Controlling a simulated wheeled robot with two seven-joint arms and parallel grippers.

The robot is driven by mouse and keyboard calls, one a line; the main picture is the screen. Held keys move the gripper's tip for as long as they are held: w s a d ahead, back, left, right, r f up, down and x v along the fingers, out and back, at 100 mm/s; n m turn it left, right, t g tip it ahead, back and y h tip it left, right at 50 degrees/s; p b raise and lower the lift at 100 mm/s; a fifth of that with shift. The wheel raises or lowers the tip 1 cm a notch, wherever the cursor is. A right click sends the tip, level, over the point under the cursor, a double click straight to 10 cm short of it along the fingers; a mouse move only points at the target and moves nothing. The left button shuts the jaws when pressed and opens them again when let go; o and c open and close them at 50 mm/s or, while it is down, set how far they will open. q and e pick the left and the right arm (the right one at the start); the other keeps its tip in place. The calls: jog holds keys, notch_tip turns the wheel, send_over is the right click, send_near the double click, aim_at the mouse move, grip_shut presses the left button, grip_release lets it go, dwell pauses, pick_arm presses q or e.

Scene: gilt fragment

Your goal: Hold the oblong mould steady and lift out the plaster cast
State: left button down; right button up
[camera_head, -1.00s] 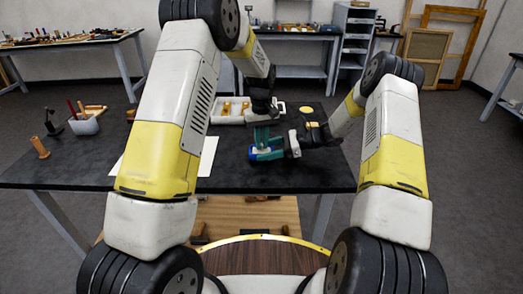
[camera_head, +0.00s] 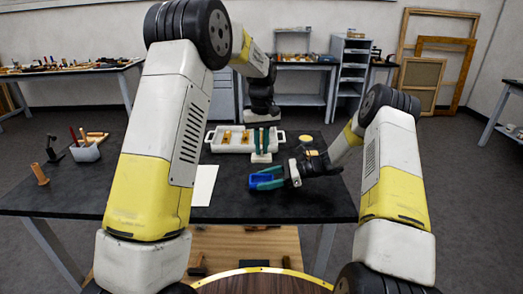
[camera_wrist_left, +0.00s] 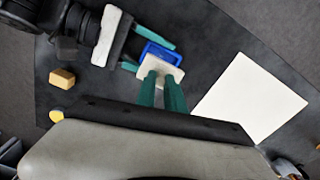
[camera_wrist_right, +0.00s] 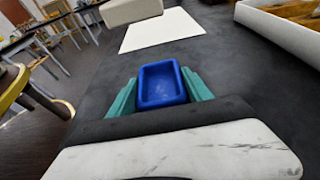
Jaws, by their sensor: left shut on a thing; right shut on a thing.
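My left gripper (camera_head: 262,136) is shut on the pale plaster cast (camera_head: 261,157), a block hanging below its green fingers, clear of the mould. The left wrist view shows the cast (camera_wrist_left: 160,67) between the fingertips, overlapping part of the blue mould (camera_wrist_left: 158,50) beyond it. My right gripper (camera_head: 268,179) is shut on the blue oblong mould (camera_head: 261,181) near the table's front edge. In the right wrist view the mould (camera_wrist_right: 160,85) sits open side up between the green fingers, its hollow empty. A pale block at that view's top edge looks like the cast, partly cut off.
A white tray (camera_head: 226,150) with wooden pieces stands behind the grippers. A white sheet (camera_head: 204,184) lies to their left. A tool holder (camera_head: 86,153) stands at the table's left.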

jog(key=o, duration=1.1)
